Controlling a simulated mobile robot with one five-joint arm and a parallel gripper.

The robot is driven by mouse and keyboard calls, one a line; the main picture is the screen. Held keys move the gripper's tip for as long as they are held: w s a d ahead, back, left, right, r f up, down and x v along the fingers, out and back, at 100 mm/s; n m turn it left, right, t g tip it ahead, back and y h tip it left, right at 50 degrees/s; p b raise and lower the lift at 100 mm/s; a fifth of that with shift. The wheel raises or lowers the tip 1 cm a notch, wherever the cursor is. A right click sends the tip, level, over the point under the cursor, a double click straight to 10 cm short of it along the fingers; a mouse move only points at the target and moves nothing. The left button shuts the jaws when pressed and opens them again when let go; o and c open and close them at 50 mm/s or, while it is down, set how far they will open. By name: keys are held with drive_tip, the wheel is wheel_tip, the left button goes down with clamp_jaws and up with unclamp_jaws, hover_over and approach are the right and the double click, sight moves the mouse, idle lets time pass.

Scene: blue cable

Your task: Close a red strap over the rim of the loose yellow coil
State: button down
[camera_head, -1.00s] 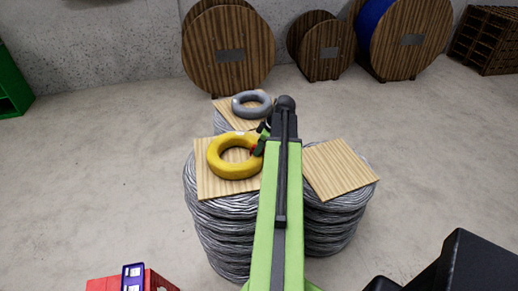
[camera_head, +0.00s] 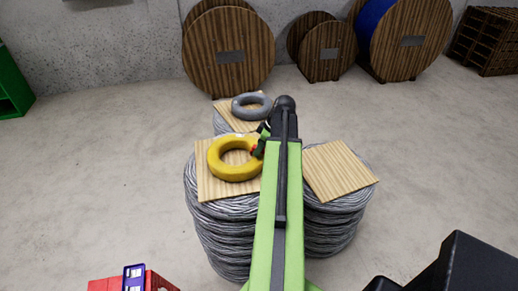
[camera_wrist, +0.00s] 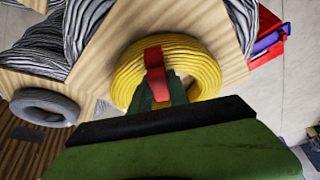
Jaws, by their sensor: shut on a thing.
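The yellow coil (camera_head: 229,173) lies flat on a wooden board on a stack of grey wire coils. It also shows in the wrist view (camera_wrist: 205,53). A red strap (camera_wrist: 155,70) is at the tips of my gripper (camera_wrist: 160,95), which is shut on it. In the wrist view the strap overlaps the near part of the yellow coil's ring and its centre hole. In the head view my gripper (camera_head: 258,148) is at the coil's right rim, with only a little red showing. I cannot tell whether the strap touches the coil.
A grey coil (camera_head: 252,106) lies on a board behind. A bare board (camera_head: 340,171) is to the right on another wire stack. A red box (camera_head: 105,284) with a blue-purple item (camera_head: 134,277) stands at the lower left. Wooden reels (camera_head: 228,55) line the wall.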

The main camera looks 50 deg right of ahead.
drive_tip(key=shift+r+p, duration=0.3)
drive_tip(key=shift+r, duration=0.05)
drive_tip(key=shift+f, duration=0.15)
drive_tip(key=shift+f+b, duration=0.8)
drive_tip(key=shift+b, duration=0.15)
drive_tip(key=shift+f, duration=0.1)
drive_tip(key=shift+r, duration=0.2)
drive_tip(key=shift+r+p, duration=0.5)
drive_tip(key=shift+p, duration=0.1)
drive_tip(key=shift+f+b, duration=0.45)
idle(0.9)
